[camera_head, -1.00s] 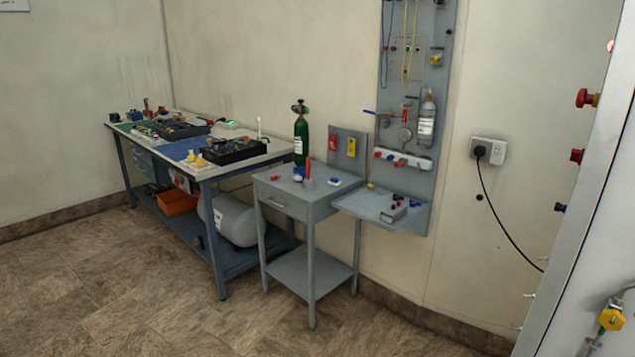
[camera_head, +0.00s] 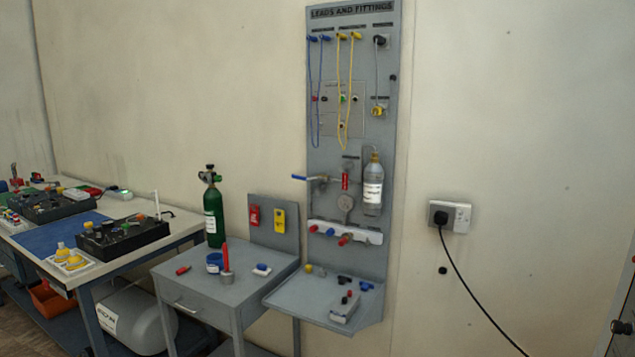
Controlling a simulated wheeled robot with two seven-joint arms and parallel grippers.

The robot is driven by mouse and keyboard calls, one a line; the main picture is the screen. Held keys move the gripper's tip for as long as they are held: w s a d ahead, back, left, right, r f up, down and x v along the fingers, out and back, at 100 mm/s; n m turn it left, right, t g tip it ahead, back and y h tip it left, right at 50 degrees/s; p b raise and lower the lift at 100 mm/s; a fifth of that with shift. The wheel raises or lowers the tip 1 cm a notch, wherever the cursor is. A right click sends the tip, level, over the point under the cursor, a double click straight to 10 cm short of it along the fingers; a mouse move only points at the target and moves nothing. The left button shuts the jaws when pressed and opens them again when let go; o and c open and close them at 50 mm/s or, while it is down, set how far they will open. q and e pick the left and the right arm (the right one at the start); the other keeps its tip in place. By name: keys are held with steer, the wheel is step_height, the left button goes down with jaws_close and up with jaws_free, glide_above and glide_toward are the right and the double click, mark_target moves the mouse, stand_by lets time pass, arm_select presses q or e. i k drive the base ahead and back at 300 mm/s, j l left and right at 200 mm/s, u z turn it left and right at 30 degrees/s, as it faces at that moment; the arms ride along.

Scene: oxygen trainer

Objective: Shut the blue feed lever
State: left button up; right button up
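A lever with a blue handle (camera_head: 299,177) sticks out to the left, roughly level, from a small valve (camera_head: 319,181) on the grey wall board (camera_head: 350,265). The lever's end reaches past the board's left edge. Right of it are a red tag (camera_head: 345,181), a round gauge (camera_head: 345,203) and a clear labelled bottle (camera_head: 373,190). Below is a white manifold (camera_head: 368,237) with small blue and red knobs. Neither of my grippers shows in the head view.
A grey side table (camera_head: 205,290) stands below and left of the board, with a green cylinder (camera_head: 213,215) behind. The board's shelf (camera_head: 290,300) juts out with small fittings on it. A workbench (camera_head: 110,262) is at left. A wall socket (camera_head: 450,216) with a black cable is at right.

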mark_target(323, 180)
steer(key=i+j+z, duration=0.3)
steer(key=i+j, duration=0.35)
steer(key=i, duration=0.3)
steer(key=i+j+z, duration=0.35)
steer(key=i+j, duration=0.45)
steer(key=i, duration=0.05)
